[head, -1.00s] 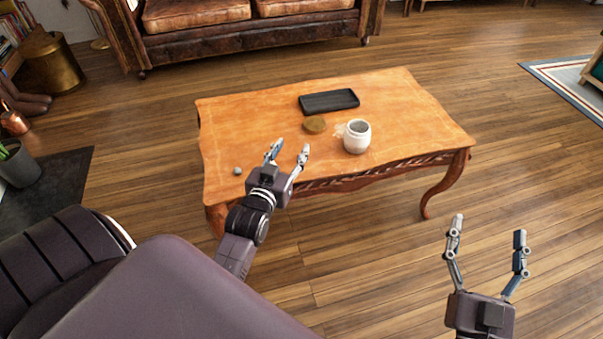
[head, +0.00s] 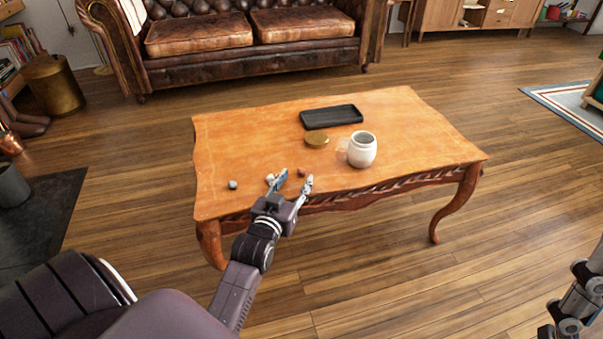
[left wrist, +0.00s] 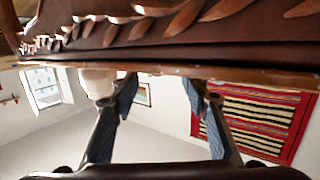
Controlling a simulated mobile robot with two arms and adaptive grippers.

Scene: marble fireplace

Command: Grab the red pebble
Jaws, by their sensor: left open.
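The small reddish pebble (head: 301,172) lies on the wooden table (head: 225,140) near its front edge. My left gripper (head: 294,181) is open and empty at that edge, its fingers pointing toward the tabletop, with the pebble just beyond the gap between its tips. A pale pebble (head: 269,178) lies beside the left fingertip, partly hidden. In the left wrist view my two spread fingers (left wrist: 160,95) are close to the table's carved edge (left wrist: 180,35); the red pebble cannot be made out there. My right gripper (head: 570,310) shows only in part at the lower right.
A grey pebble (head: 233,184) lies on the table's left. A white mug (head: 363,150), a round brownish-gold object (head: 316,140) and a black tray (head: 331,116) stand further back. The table's right part is clear. A leather sofa (head: 200,35) stands behind.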

